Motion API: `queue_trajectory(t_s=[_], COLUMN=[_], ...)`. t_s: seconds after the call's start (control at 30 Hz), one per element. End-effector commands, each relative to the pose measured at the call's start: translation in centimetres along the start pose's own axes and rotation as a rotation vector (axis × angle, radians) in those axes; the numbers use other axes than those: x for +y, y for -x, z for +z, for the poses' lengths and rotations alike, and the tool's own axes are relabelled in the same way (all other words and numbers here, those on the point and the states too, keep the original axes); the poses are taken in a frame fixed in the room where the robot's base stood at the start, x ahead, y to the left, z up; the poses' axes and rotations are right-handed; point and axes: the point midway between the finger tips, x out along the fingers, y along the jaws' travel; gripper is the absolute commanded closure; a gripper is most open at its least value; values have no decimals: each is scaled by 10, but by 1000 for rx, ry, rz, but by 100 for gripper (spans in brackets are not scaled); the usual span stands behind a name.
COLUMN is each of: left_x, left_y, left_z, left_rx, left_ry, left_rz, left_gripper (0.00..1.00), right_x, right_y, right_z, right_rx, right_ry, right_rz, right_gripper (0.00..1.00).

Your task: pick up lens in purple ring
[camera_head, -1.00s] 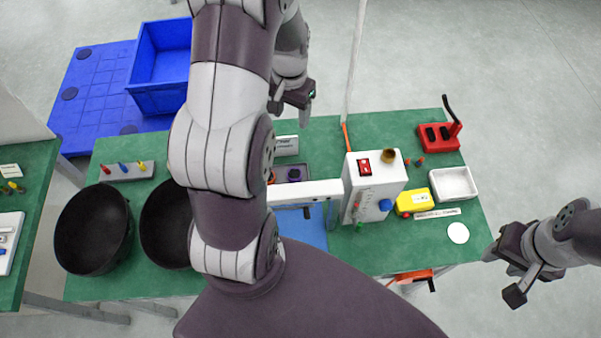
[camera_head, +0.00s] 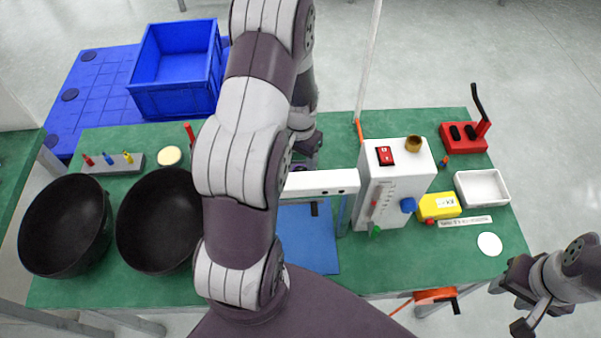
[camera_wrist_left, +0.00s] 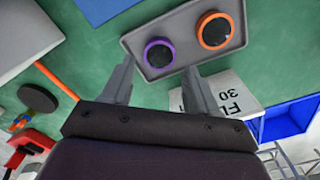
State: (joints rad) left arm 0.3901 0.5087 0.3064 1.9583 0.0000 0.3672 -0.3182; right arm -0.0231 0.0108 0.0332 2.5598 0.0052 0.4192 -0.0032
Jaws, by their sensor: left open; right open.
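The lens in the purple ring (camera_wrist_left: 159,53) lies on a grey tray (camera_wrist_left: 188,68) in the left wrist view, left of a lens in an orange ring (camera_wrist_left: 214,30). My left gripper (camera_wrist_left: 158,75) is open and empty. Its two fingers point toward the tray, with the purple ring just beyond the gap between them, apart from both. In the head view my left gripper (camera_head: 306,145) is over the green bench, and the arm hides the tray and lenses. My right gripper (camera_head: 516,298) is open and empty, off the bench's right front corner.
A white instrument (camera_head: 398,165) with a white arm (camera_head: 320,183) stands close to the right of my left gripper. A white box with black print (camera_wrist_left: 228,95) lies beside the tray. Two black bowls (camera_head: 65,226) are at the left. A blue mat (camera_head: 305,240) lies in front.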

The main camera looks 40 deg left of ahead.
Motion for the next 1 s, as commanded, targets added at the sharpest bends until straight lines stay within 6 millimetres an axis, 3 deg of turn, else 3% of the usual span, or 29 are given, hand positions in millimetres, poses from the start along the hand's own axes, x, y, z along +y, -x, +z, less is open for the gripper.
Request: queue_trajectory(t_s=[0.27,0.53,0.67,1.0], left_x=[-1,-1,-1,-1], left_y=[-47,-52,-52,-45], left_z=[-2,-2,-2,-3], left_rx=[-4,-1,-1,2], left_ry=[0,1,0,0], left_rz=[0,-1,-1,-2], left_gripper=[41,41,83,83], right_x=[0,0,0,0], right_y=[7,7,7,6], right_z=[-1,-1,-1,-1], right_rx=[0,0,0,0], right_ry=[0,0,0,0], right_rz=[0,0,0,0], right_gripper=[57,57,57,57])
